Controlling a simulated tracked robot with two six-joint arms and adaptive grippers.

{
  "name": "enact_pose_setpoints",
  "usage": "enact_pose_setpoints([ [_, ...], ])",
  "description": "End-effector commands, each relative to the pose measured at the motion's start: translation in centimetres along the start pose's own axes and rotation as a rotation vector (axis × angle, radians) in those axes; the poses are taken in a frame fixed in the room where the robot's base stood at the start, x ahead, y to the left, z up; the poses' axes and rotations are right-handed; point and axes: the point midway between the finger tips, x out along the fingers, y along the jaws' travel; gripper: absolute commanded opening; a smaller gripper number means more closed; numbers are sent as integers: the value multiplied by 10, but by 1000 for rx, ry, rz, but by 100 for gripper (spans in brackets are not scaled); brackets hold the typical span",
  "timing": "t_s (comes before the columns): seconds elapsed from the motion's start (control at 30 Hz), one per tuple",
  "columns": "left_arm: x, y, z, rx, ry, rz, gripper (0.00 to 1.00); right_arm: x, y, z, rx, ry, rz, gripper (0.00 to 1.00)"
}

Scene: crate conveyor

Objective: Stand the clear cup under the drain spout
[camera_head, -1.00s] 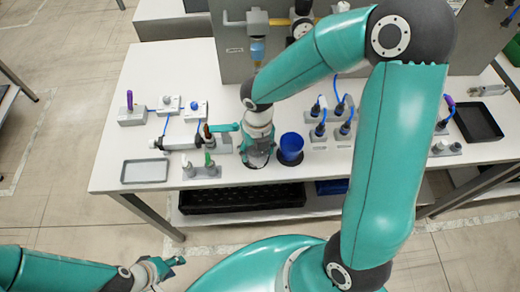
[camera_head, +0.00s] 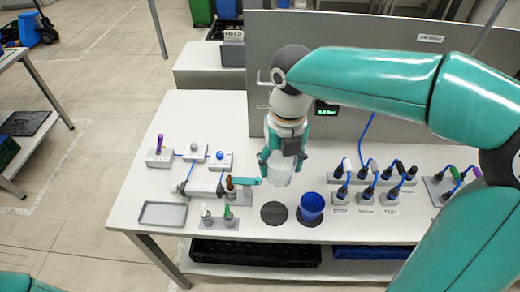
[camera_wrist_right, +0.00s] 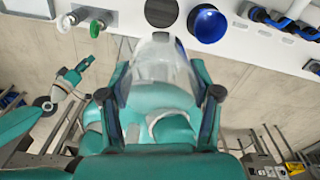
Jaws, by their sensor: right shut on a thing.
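The clear cup (camera_head: 280,173) is held upright above the white table by my right gripper (camera_head: 281,160), whose fingers are shut around its sides. In the right wrist view the cup (camera_wrist_right: 158,65) shows between the fingers. Below it in the head view is an empty dark round pad (camera_head: 274,213). I cannot make out the drain spout for sure; my right arm covers part of the grey panel (camera_head: 395,50) behind the table. My left gripper (camera_wrist_right: 75,75) shows small in the right wrist view, and its opening is unclear.
A blue cup (camera_head: 311,206) stands right of the empty pad. A pipe fitting with a teal lever (camera_head: 246,181) and a small holder with a green-topped item (camera_head: 228,213) are close on the left. Blue-cabled plugs (camera_head: 366,195) stand right. A grey tray (camera_head: 163,214) lies front left.

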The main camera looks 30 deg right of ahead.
Motion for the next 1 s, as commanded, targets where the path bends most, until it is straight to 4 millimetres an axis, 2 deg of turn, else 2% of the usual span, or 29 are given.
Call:
enact_pose_setpoints([
  [0.17, 0, 0, 0, 0, 0, 0, 40, -7, 1, 0, -4, 2, 0, 36],
  [0.27, 0, 0, 0, 0, 0, 0, 40, 3, 7, 0, -19, 5, -2, 36],
  [0.37, 0, 0, 0, 0, 0, 0, 40, 23, 19, 7, -36, 9, -4, 36],
  [0.57, 0, 0, 0, 0, 0, 0, 40, 45, 35, 24, 284, -3, -3, 36],
  [1.0, 0, 0, 0, 0, 0, 0, 40, 73, 58, 52, 1235, -28, -2, 36],
])
